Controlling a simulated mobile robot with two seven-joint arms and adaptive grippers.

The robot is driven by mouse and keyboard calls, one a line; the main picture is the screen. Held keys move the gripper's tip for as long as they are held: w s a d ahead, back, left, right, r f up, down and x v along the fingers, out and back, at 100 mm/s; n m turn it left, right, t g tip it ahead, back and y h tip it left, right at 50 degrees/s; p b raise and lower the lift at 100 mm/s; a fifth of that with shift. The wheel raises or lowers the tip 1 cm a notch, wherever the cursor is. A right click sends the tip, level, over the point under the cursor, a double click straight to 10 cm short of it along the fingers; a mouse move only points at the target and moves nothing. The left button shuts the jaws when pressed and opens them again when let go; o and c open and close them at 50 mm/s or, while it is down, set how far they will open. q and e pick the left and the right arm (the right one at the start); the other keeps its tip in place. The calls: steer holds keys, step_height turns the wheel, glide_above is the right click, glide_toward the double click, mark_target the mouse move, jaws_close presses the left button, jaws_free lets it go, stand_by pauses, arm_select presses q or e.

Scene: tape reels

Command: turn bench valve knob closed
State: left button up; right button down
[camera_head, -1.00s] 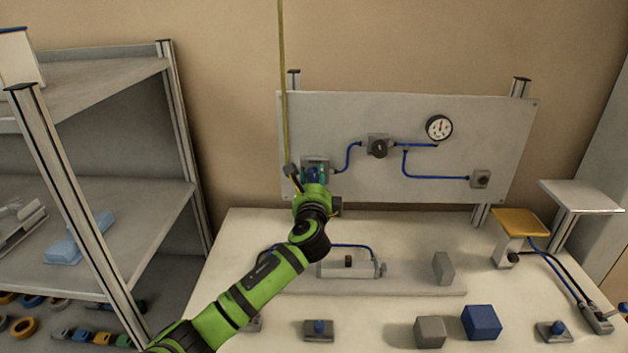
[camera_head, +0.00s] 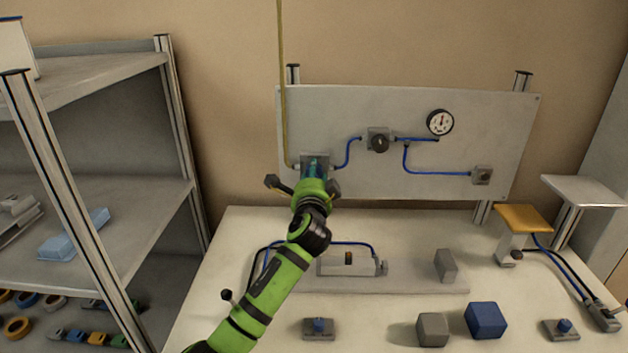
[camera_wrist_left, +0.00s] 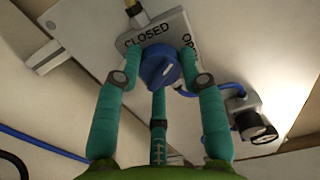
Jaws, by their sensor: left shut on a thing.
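The blue valve knob (camera_wrist_left: 158,66) sits on a grey plate (camera_wrist_left: 178,22) marked CLOSED on the left and OPEN on the right, the latter partly hidden by a finger. My left gripper (camera_wrist_left: 161,60) is shut on the knob, with teal fingers on both sides of it and a third below. In the head view my left gripper (camera_head: 314,172) is at the valve plate (camera_head: 308,158) on the left of the upright grey panel (camera_head: 390,110), hiding most of the knob. The knob's pointing direction is not clear. My right gripper is not in view.
A round gauge (camera_head: 440,122) and a second valve with a dark knob (camera_head: 379,142) are on the panel, joined by blue tubing. A grey block (camera_head: 432,330) and a blue cube (camera_head: 486,320) stand on the bench (camera_head: 385,230). A shelf rack (camera_head: 175,130) stands at left.

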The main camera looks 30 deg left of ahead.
arm_select(q)
steer(key=n+b, duration=0.3)
steer(key=n, duration=0.7)
steer(key=shift+f+n, duration=0.1)
steer(key=shift+n, duration=0.3)
stand_by(0.3)
steer(key=o, duration=1.1)
steer(key=shift+o, duration=0.2)
